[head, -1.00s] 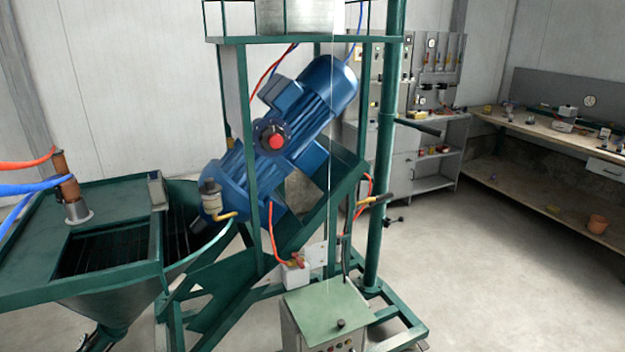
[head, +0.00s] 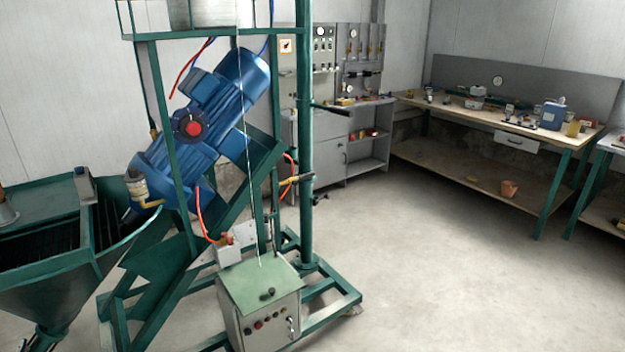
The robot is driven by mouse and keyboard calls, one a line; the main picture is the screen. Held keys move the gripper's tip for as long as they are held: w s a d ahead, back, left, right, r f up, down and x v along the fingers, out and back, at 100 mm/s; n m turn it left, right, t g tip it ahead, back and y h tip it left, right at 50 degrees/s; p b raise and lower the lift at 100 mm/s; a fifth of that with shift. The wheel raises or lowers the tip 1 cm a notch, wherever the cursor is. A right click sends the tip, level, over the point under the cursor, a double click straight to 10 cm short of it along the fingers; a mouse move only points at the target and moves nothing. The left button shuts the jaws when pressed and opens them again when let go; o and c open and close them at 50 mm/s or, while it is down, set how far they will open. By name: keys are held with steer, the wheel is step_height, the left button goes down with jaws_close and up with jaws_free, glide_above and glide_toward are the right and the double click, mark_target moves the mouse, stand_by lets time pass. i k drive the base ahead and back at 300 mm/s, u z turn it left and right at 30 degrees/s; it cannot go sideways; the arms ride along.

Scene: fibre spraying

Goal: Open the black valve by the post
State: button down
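The green post (head: 305,140) stands upright on the right side of the machine frame. A black lever handle (head: 330,109) sticks out to the right from its upper part. Lower on the post is a brass-coloured valve piece (head: 292,180) with a dark end, and a red hose runs to it. A small black handle (head: 320,197) shows just below, right of the post. I cannot tell from this distance which of these is the black valve, or its open or shut state. My gripper is not in view.
A grey control box (head: 262,300) stands in front of the frame, below the blue motor (head: 205,125). A green hopper (head: 55,275) is at the left. A workbench (head: 500,118) runs along the back right. The concrete floor (head: 430,260) right of the post is clear.

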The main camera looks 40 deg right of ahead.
mark_target(294, 182)
steer(key=u, duration=0.05)
steer(key=k, duration=0.15)
steer(key=z, duration=0.25)
steer(key=i, duration=1.25)
steer(key=z, duration=0.25)
